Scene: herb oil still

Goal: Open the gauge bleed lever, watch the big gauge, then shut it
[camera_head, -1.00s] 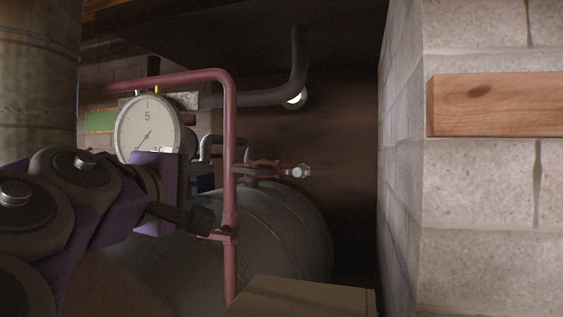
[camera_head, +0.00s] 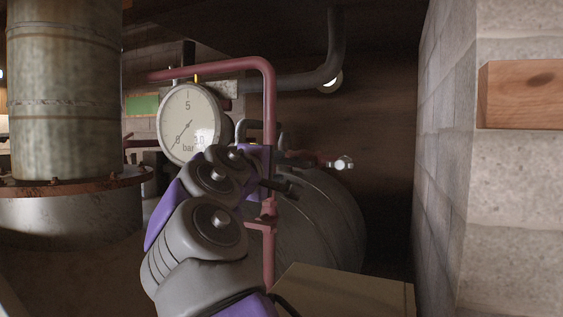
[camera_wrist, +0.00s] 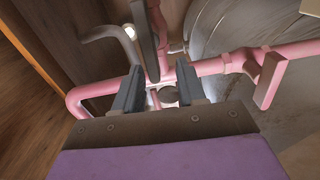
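The big gauge (camera_head: 190,122) is a round white dial marked 0, 5, 10 and bar. Its thin needle points lower left, near the 0; my arm covers its lower right edge. My gripper (camera_head: 281,187) is at the pink pipe (camera_head: 269,100), right of and below the gauge. In the wrist view, my gripper (camera_wrist: 158,88) is open, its dark fingers apart. A dark flat bar (camera_wrist: 147,38), perhaps the bleed lever, reaches down to the gap between them. I cannot tell whether either finger touches it. A pink stub and a dark round part show in the gap.
A pink handle (camera_wrist: 268,80) sits on the pipe at right in the wrist view. A red fitting with a pale end (camera_head: 343,163) sticks out behind the pipe. A large tank (camera_head: 325,215) is behind, a box (camera_head: 345,293) below, and a block wall (camera_head: 447,150) right.

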